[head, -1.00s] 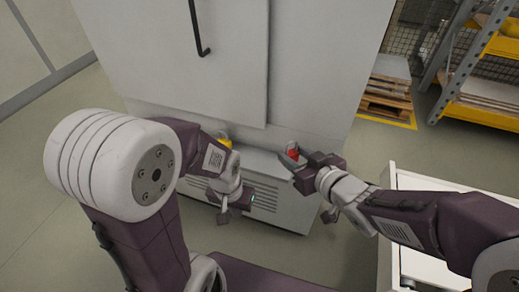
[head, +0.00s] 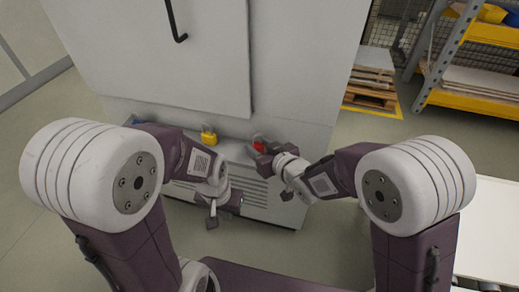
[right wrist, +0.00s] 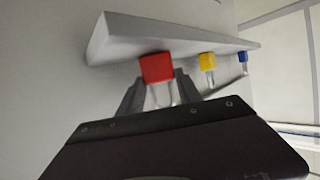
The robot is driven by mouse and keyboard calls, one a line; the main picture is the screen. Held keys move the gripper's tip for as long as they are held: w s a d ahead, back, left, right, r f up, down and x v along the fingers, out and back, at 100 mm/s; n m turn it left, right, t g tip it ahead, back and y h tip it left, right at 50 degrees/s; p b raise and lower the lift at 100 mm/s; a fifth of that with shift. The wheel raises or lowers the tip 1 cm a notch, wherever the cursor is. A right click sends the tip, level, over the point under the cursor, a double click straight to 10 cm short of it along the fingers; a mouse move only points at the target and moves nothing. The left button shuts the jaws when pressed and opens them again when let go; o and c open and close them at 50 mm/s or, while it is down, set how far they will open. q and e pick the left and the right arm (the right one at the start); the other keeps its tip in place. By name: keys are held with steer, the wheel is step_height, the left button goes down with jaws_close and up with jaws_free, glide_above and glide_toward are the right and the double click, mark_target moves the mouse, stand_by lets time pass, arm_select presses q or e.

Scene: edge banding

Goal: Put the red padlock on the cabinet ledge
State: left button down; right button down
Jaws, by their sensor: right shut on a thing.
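The red padlock (head: 259,146) is at the right part of the cabinet ledge (head: 232,149). In the right wrist view the red padlock (right wrist: 157,68) overlaps the ledge (right wrist: 120,36); I cannot tell whether it rests on it. My right gripper (head: 262,158) is shut on it, and its fingers (right wrist: 158,98) flank the grey shackle in the wrist view. My left gripper (head: 224,212) hangs low in front of the cabinet's vent, away from the padlocks. Its jaw opening is unclear.
A yellow padlock (head: 209,136) and a blue padlock (head: 138,122) stand along the ledge to the left; the blue one is mostly hidden by my left arm. The cabinet door (head: 165,60) rises behind. A white surface (head: 490,225) is at right, with a pallet (head: 371,78) behind.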

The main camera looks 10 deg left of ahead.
steer(key=c, duration=0.8)
jaws_free()
steer(key=shift+r, duration=0.2)
steer(key=b+v, duration=0.4)
steer(key=v, duration=0.8)
